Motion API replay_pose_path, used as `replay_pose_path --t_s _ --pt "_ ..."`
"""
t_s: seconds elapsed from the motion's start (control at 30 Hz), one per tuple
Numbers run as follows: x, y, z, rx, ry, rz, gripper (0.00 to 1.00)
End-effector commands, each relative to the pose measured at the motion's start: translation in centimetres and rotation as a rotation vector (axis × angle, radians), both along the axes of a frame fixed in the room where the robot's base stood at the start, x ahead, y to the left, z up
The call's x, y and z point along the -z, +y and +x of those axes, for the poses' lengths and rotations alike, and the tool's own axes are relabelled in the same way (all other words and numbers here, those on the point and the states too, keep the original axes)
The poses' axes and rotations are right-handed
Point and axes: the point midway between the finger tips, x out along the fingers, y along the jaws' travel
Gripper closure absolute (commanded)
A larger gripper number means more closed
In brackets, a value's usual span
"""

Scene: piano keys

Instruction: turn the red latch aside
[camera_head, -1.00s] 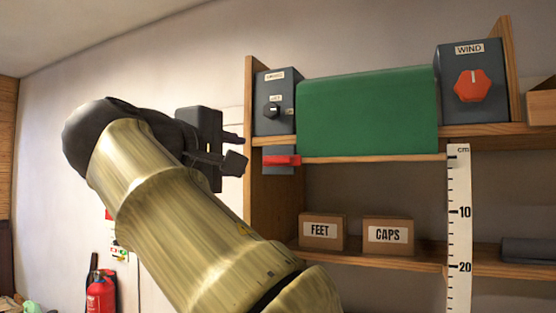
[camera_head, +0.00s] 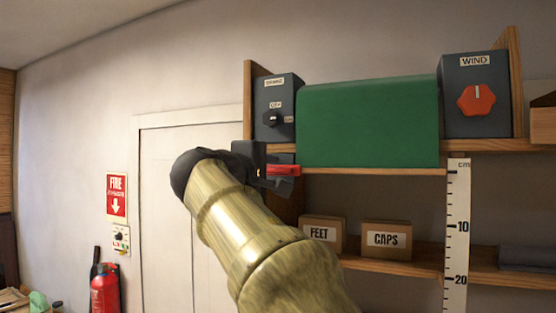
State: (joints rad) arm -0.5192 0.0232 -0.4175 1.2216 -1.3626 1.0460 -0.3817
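The red latch (camera_head: 284,169) lies level under the left end of the green cover (camera_head: 368,121), just below the upper shelf edge. My gripper (camera_head: 280,168) is right at the latch, with its dark fingers around or beside its left part. The gripper body hides the latch's left end and its mount. I cannot tell whether the fingers touch the latch or how far apart they are.
A grey box with a dark knob (camera_head: 271,119) stands above the latch. A grey WIND box with a red knob (camera_head: 477,100) stands at the right. Boxes marked FEET (camera_head: 321,233) and CAPS (camera_head: 387,239) sit on the lower shelf. A white ruler (camera_head: 458,235) hangs in front.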

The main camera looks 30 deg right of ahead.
Motion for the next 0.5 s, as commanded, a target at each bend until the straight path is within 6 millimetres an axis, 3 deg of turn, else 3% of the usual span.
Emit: replay_pose_path --t_s 0.2,0.5 --pt "-0.4 -2.6 2.0 0.003 0.002 -0.001 0.66" --pt "0.0 -3.5 2.7 0.0 -0.001 0.001 0.66"
